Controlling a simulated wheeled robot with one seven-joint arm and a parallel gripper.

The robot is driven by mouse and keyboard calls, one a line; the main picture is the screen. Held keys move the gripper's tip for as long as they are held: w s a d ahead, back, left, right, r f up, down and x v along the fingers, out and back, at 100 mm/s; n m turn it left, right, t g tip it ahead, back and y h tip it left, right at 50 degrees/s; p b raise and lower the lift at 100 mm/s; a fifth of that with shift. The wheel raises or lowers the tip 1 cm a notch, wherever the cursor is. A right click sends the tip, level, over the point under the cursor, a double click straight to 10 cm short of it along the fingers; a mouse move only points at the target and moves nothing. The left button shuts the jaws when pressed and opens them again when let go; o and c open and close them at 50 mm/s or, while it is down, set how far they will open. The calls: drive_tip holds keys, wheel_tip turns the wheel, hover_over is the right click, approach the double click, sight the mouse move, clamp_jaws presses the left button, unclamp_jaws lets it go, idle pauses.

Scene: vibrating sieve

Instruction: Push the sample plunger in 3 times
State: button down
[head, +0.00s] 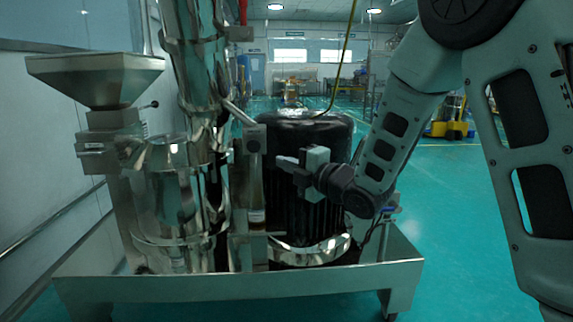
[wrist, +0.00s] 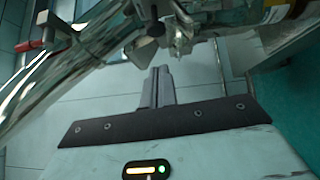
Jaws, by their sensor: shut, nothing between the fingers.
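My gripper (head: 281,160) is shut and empty, its fingers pointing left in the head view. It is in front of the dark ribbed motor housing and just right of the steel column of the machine. In the wrist view the closed fingertips (wrist: 160,72) show at the middle, below shiny metal fittings (wrist: 180,40). I cannot single out the sample plunger with certainty. A small block-shaped fitting (head: 254,139) on an upright bracket is left of the fingertips in the head view, seemingly apart from them.
The machine has a steel hopper (head: 95,75) at left, a shiny column (head: 185,190) and a dark ribbed motor (head: 300,130). All stand on a steel base tray (head: 240,288). A red-tipped lever (wrist: 30,46) shows in the wrist view. Green floor (head: 455,200) is open at right.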

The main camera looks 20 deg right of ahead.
drive_tip(key=s+p, duration=0.1)
drive_tip(key=p, duration=0.3)
drive_tip(key=s+r+g+p, duration=0.1)
drive_tip(key=p, duration=0.4)
drive_tip(key=shift+s+d+y, duration=0.15)
drive_tip(key=shift+d+y, duration=0.05)
drive_tip(key=shift+y, duration=0.1)
approach(249, 147)
drive_tip(key=a, duration=0.4)
drive_tip(key=shift+w+d+p, duration=0.1)
drive_tip(key=shift+w+d, duration=0.15)
drive_tip(key=shift+w, duration=0.6)
drive_tip(key=shift+w+d+p, duration=0.1)
drive_tip(key=shift+w+d, duration=0.15)
drive_tip(key=shift+w, duration=0.55)
drive_tip(key=shift+w+d+p, duration=0.1)
drive_tip(key=shift+w+d, duration=0.1)
drive_tip(key=shift+w, duration=0.65)
